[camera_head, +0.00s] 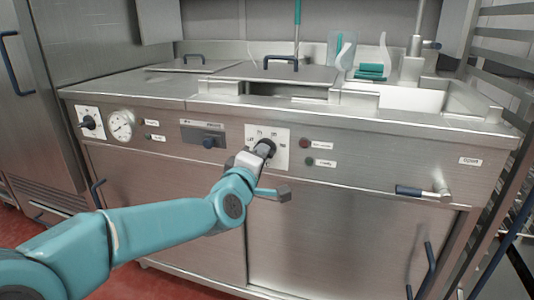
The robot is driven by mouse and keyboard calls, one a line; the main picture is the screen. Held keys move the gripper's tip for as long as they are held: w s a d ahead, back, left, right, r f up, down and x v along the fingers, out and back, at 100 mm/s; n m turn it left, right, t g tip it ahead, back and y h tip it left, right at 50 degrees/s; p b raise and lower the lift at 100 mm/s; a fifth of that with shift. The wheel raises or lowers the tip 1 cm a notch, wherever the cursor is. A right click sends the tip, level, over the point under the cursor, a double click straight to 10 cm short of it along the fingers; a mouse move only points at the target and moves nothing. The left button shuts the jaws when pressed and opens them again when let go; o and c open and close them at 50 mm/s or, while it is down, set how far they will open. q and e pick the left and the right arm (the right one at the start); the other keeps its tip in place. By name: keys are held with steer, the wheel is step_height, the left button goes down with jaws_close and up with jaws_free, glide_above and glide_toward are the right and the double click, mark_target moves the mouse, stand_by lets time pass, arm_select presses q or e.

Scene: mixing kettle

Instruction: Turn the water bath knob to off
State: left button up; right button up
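A black round knob (267,147) sits on a white dial plate (281,159) in the middle of the steel front panel. My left gripper (260,163) is at this knob, its grey upper part against or just in front of the knob's lower left side. The gripper and wrist cover part of the plate, and I cannot tell whether the fingers grip the knob. A second black knob (89,122) is on a white plate at the panel's far left. The labels are too small to read. My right gripper is out of view.
A blue-handled valve (424,192) juts out at the lower right. Lids cover part of the top.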

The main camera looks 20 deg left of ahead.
arm_select(q)
steer(key=o, duration=0.4)
steer(key=shift+o, duration=0.2)
steer(key=s, duration=0.7)
steer(key=shift+a, duration=0.15)
